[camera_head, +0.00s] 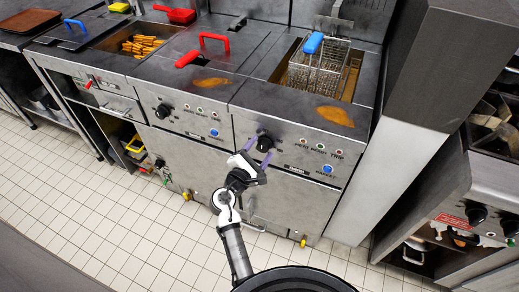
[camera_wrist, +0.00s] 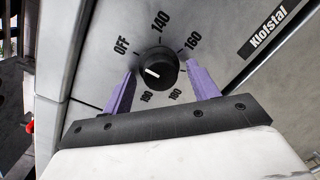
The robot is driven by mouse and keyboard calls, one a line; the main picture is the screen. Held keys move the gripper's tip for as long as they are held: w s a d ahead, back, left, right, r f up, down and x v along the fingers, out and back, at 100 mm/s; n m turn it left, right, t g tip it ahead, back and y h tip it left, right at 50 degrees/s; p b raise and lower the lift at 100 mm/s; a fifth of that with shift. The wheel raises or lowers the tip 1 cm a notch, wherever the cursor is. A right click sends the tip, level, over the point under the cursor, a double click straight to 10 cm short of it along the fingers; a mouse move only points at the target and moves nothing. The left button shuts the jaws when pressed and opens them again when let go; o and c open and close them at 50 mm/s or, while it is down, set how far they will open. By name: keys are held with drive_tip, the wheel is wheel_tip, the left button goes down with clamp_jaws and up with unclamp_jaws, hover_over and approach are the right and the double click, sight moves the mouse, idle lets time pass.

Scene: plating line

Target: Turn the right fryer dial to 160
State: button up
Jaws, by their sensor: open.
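The right fryer dial (camera_head: 265,143) is a round black knob on the front panel of the right fryer. In the wrist view the dial (camera_wrist: 157,68) is ringed by the marks OFF, 140, 160, 180 and 190. Its short white line lies left of centre, towards the lower left, away from the 160 mark (camera_wrist: 193,39) at upper right. My gripper (camera_head: 257,153) is in front of the panel at the dial. In the wrist view its purple fingers (camera_wrist: 160,72) are open, one on each side of the dial, with gaps between them and the knob.
A fry basket with a blue handle (camera_head: 313,43) hangs over the right fryer's well. The left fryer has its own dial (camera_head: 162,111). Buttons and lights sit right of the right dial. A tall grey block (camera_head: 442,60) stands to the right. The tiled floor (camera_head: 110,215) is clear.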

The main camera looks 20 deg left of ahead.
drive_tip(key=c, duration=1)
